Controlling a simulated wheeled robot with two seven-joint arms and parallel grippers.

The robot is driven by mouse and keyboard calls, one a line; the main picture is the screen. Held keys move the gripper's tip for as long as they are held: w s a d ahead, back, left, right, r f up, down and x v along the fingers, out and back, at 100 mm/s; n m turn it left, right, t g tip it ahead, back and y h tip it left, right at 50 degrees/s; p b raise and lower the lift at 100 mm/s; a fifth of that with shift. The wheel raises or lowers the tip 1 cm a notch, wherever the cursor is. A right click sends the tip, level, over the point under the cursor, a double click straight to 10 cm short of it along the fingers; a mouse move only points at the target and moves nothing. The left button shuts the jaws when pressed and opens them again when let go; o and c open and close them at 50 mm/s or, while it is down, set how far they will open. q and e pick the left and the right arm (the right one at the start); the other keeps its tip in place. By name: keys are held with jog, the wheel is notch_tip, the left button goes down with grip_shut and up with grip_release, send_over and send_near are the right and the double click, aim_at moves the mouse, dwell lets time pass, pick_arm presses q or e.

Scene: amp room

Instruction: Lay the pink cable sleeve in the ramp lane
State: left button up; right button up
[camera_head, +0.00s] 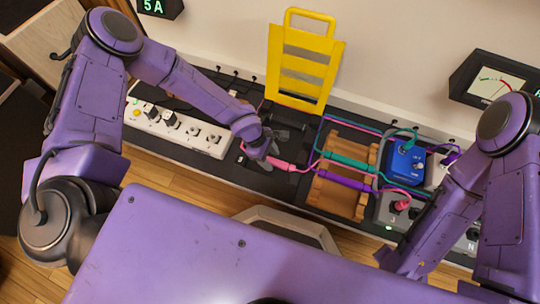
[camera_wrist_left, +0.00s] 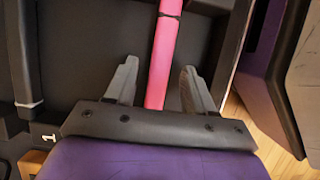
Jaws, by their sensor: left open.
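The pink cable sleeve (camera_head: 281,164) lies on the dark board just left of the wooden ramp (camera_head: 322,190). My left gripper (camera_head: 262,150) is at the sleeve's left end. In the left wrist view, the pink sleeve (camera_wrist_left: 164,50) runs between the two grey fingers of my open left gripper (camera_wrist_left: 157,82), with a gap on each side. A teal sleeve (camera_head: 345,160) and a purple sleeve (camera_head: 346,180) lie across the ramp. My right arm comes in from the right, but I cannot see its gripper.
A white power strip (camera_head: 190,134) with plugs lies left of my left gripper. A yellow rack (camera_head: 303,62) stands behind. A blue pedal (camera_head: 405,162) and cables are right of the ramp. Pink cable also runs along the ramp's back.

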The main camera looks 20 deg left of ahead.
pick_arm(q)
jog(key=p+v, duration=0.5)
jog(key=v, duration=0.5)
jog(key=shift+r, duration=0.25)
pick_arm(e)
jog(key=r, duration=0.5)
jog(key=shift+w+d, duration=0.2)
jog(key=shift+w, duration=0.15)
pick_arm(q)
jog(key=shift+a, duration=0.1)
